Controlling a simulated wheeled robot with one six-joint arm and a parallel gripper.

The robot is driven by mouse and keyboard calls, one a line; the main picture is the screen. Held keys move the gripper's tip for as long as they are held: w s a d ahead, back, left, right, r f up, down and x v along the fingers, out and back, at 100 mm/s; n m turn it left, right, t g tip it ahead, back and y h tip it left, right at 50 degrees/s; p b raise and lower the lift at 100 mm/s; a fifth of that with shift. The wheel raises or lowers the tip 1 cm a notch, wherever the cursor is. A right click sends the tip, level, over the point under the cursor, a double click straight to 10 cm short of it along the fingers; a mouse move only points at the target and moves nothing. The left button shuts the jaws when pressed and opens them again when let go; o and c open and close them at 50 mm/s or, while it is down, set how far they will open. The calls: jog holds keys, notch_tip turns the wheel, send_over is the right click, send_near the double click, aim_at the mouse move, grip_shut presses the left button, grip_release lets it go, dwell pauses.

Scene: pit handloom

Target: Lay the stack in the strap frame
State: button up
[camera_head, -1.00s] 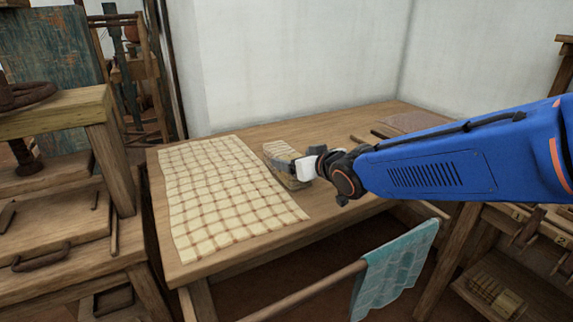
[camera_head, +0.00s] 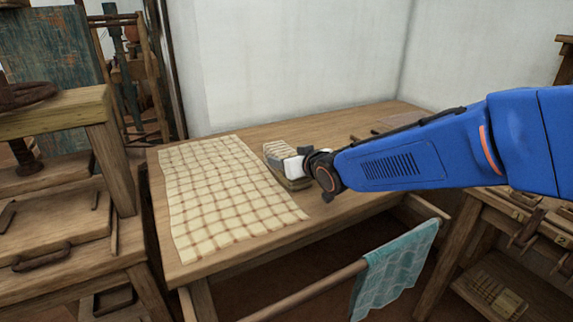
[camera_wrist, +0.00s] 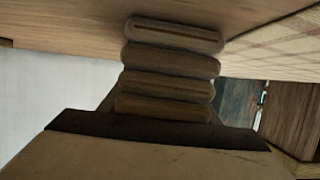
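The stack (camera_head: 280,149) of folded checked cloths sits on the wooden table, just right of the spread checked cloth. My gripper (camera_head: 290,165) is at the stack and covers part of it. In the wrist view, several rounded folds of the stack (camera_wrist: 172,60) show directly in front of the gripper, with the table surface at the top of the picture. Dark gripper parts lie along the lower edge of the folds. The fingertips are hidden, so I cannot tell whether they are closed on the stack. I cannot clearly make out the strap frame.
The spread checked cloth (camera_head: 225,200) covers the left part of the table (camera_head: 330,205). A flat greyish item (camera_head: 398,121) lies at the back right. A teal cloth (camera_head: 393,262) hangs on a front rail. A wooden bench (camera_head: 75,240) stands left; a shelf unit (camera_head: 515,225) stands right.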

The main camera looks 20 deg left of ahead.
aim_at(286, 153)
jog(key=shift+c, duration=1.2)
jog(key=shift+r, duration=0.15)
jog(key=shift+r, duration=4.8)
jog(key=shift+s, duration=0.1)
